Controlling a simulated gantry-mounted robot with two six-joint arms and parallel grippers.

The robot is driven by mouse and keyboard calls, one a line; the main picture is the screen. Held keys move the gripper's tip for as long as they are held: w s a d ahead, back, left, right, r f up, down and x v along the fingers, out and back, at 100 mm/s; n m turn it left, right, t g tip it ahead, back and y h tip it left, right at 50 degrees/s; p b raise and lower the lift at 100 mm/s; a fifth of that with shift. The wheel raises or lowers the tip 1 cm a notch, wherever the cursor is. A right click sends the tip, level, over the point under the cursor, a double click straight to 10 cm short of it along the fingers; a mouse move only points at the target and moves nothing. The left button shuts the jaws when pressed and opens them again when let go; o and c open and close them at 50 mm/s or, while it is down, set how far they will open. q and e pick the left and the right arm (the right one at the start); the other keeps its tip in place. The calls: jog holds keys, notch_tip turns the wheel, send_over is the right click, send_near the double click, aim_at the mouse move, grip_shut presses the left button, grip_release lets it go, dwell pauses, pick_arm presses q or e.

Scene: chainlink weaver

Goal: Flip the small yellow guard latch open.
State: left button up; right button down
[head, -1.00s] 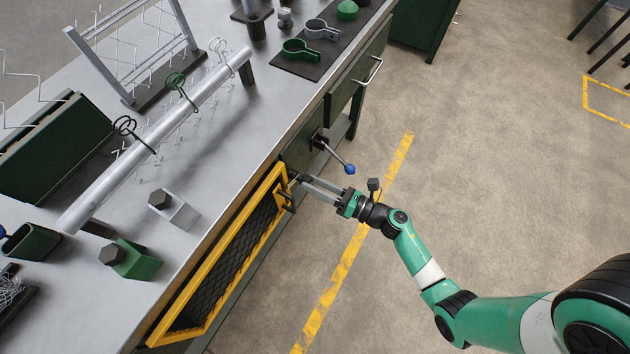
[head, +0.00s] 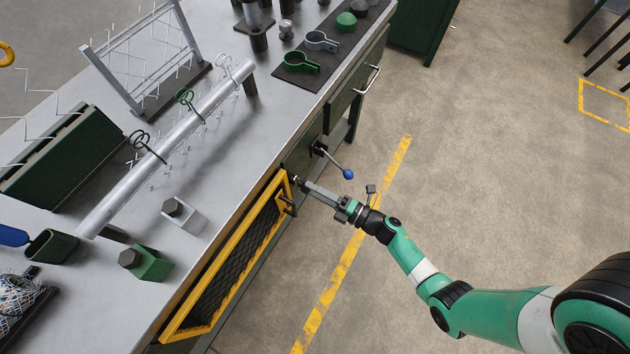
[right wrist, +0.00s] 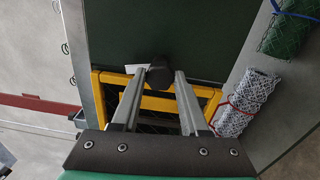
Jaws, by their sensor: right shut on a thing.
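The yellow guard (head: 233,252) is a yellow frame with dark mesh on the front of the workbench. My right gripper (head: 301,184) reaches that corner from the right. In the right wrist view its fingers (right wrist: 156,80) are shut on a dark round knob (right wrist: 158,74), with the yellow frame (right wrist: 115,78) just behind. The knob sits at the guard's top edge, and I take it as part of the latch. No separate yellow latch piece can be made out. My left gripper is not in view.
A lever with a blue ball (head: 348,173) sticks out of the bench front just beyond my right gripper. A drawer handle (head: 367,79) is farther along. The bench top (head: 262,128) carries a rail with rings and several blocks.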

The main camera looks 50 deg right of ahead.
jog(key=shift+m+p, duration=0.3)
jog(key=shift+m, duration=0.9)
jog(key=shift+c, duration=2.1)
grip_release()
jog(key=shift+s, duration=0.1)
jog(key=s+d+p, duration=0.1)
jog(key=s+p, duration=0.1)
jog(key=s, duration=0.9)
jog(key=shift+s+d+f+p, duration=0.15)
jog(key=shift+d+f+p, duration=0.1)
jog(key=shift+f+p, duration=0.1)
